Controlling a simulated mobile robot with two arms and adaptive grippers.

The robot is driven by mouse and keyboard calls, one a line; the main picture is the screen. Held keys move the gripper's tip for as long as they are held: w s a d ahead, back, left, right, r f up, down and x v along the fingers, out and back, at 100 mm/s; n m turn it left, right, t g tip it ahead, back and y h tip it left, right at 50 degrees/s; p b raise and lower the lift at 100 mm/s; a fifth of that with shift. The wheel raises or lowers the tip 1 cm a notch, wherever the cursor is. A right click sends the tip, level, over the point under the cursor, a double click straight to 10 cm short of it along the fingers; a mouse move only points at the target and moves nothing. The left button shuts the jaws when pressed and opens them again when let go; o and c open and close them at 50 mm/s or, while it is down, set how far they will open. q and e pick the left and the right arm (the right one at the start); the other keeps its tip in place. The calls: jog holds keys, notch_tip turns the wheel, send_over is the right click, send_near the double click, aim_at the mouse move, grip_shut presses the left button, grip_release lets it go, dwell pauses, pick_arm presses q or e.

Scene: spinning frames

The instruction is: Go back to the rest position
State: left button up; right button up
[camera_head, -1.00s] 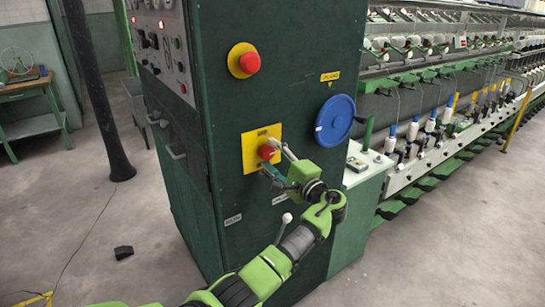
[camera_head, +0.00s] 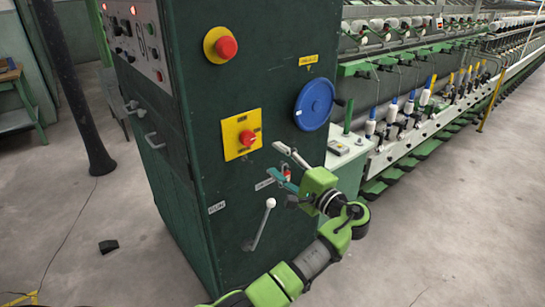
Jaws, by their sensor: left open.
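My left gripper (camera_head: 283,167) is in front of the green machine cabinet (camera_head: 200,190), below and to the right of the red rotary switch (camera_head: 248,138) on its yellow plate. The gripper is open, its fingers spread, with nothing between them that I can make out. It looks apart from the switch. My left arm comes up from the bottom edge of the head view. My right gripper is not in this view.
A blue handwheel (camera_head: 314,104), a red push button (camera_head: 227,47) and a white-knobbed lever (camera_head: 264,222) are on the cabinet front near my arm. A long spinning frame (camera_head: 430,110) runs to the right. The floor (camera_head: 440,245) at right is clear.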

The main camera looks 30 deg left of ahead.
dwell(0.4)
pick_arm(q)
notch_tip(320, 180, down, 24)
jog(key=m+h, duration=0.4)
jog(key=h, duration=0.2)
jog(key=s+d+f+g+h+b, duration=0.1)
jog(key=s+d+f+h, duration=0.1)
jog(key=s+f, duration=0.7)
jog(key=s+d+f+g+h, duration=0.1)
jog(key=s+f+h, duration=0.25)
jog(key=f, duration=0.95)
jog(key=s+d+f+g+h+b, duration=0.1)
jog(key=s+d+f, duration=0.1)
jog(key=s+f, duration=0.75)
jog(key=s+d+f+n+g+h, duration=0.1)
jog(key=s+f, duration=0.4)
jog(key=s, duration=0.6)
jog(key=s+f+n+g+h, duration=0.1)
jog(key=s+f+n, duration=0.3)
jog(key=s, duration=0.8)
jog(key=s+d+f+n+g+h+b, duration=0.1)
jog(key=s+f+n+h, duration=0.2)
jog(key=s+f, duration=0.4)
jog(key=s, duration=0.4)
jog(key=shift+s+d+f, duration=0.3)
